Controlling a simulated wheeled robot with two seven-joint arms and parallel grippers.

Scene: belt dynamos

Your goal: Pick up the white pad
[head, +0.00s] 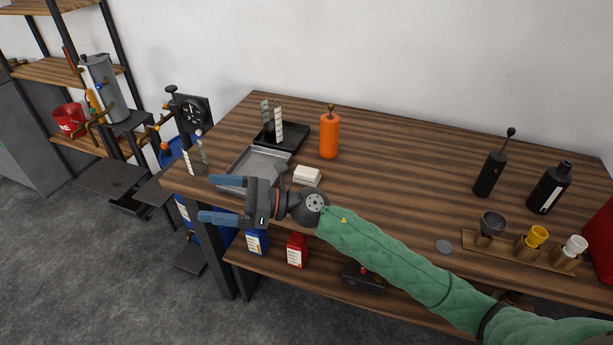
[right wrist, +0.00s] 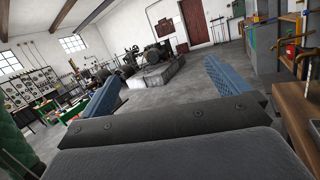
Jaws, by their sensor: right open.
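The white pad (head: 307,175) is a small pale block on the wooden workbench, just right of a grey metal tray (head: 236,164). It does not show in the right wrist view. My right gripper (head: 207,198) reaches in from the right on a green-sleeved arm. Its blue fingers are apart, with nothing between them, and point left near the bench's front-left edge. The gripper covers part of the tray's near side, and the pad is just behind the wrist in the picture. The open fingers also show in the right wrist view (right wrist: 161,87). My left gripper is not in view.
An orange bottle (head: 329,136) stands behind the pad. A black tray (head: 291,137) with upright striped pieces is at the back left. Black bottles (head: 490,173) and a wooden cup rack (head: 508,248) are at the right. The middle of the bench is clear.

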